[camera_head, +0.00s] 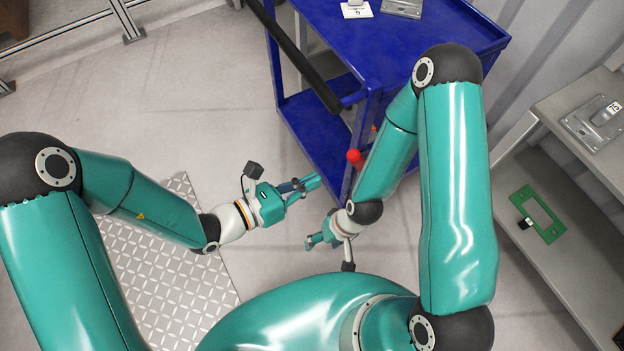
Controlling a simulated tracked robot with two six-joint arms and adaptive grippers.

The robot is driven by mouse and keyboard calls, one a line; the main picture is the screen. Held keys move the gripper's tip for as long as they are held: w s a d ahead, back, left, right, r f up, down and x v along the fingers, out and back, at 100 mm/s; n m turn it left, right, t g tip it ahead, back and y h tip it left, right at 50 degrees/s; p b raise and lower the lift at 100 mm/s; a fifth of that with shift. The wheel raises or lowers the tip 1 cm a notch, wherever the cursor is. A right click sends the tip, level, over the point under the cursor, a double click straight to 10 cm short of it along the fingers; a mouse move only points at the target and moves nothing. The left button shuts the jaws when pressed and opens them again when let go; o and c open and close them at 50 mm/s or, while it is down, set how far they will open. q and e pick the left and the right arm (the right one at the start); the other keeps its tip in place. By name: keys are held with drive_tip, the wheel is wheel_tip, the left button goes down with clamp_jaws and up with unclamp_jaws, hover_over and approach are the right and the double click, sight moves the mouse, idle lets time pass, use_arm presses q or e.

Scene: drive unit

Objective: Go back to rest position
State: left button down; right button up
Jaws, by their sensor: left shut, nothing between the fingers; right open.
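My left gripper (310,183) is shut and empty. It points right over the floor, just left of the lower part of the blue cart. My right gripper (309,244) is open, lower in the picture, and points left over the floor in front of my teal body. Both grippers are close to each other, with the left one higher in the picture. Neither touches anything that I can see.
A blue cart (400,40) with a black handle stands at the top, with metal and white parts on it. A grey shelf (575,90) at the right bears a metal part (594,124) and, lower, a green frame (538,214). The floor (200,85) at upper left is clear.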

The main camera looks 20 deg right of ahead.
idle(0.3)
use_arm(q)
drive_tip(key=s+a+f+m+g+y+p, duration=0.4)
drive_tip(key=s+a+f+m+g+y, duration=0.6)
drive_tip(key=s+a+m, duration=0.4)
drive_tip(key=w+a+f+m+t+y+p, duration=0.1)
drive_tip(key=w+a+f+m+t+p, duration=0.1)
drive_tip(key=w+a+f+m+t, duration=0.3)
drive_tip(key=w+a+m+t, duration=0.1)
drive_tip(key=a+m+t, duration=0.1)
drive_tip(key=a, duration=0.2)
drive_tip(key=shift+w+m+y, duration=0.3)
drive_tip(key=shift+w, duration=0.1)
use_arm(e)
wheel_tip(320, 180, up, 6)
use_arm(q)
drive_tip(key=shift+a, duration=0.1)
use_arm(e)
drive_tip(key=shift+r, duration=0.1)
drive_tip(key=shift+c, duration=0.2)
